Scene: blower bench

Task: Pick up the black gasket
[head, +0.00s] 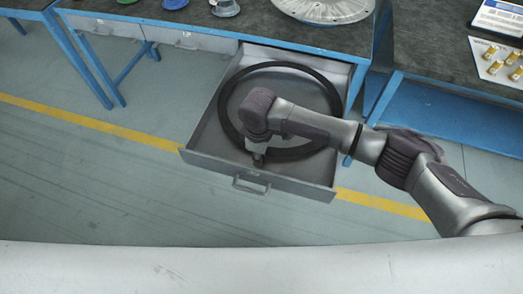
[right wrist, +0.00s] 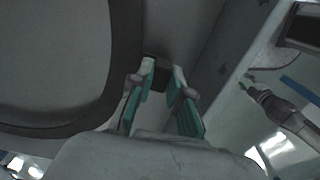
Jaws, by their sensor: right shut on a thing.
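The black gasket (head: 299,153) is a large dark ring lying in an open grey drawer (head: 210,163). My right gripper (head: 257,161) reaches down at the ring's near edge, just inside the drawer front. My right arm crosses over part of the ring and hides it. In the right wrist view the gasket's band (right wrist: 127,40) curves along the left. There the teal-padded fingers of my right gripper (right wrist: 160,78) are closed on a small dark piece at the band's outer edge. It looks like part of the gasket.
The drawer hangs out under a blue-framed workbench (head: 275,37). A round metal part (head: 325,8) and small coloured parts (head: 175,4) lie on top. A second bench (head: 450,62) stands right. The floor left of the drawer is clear.

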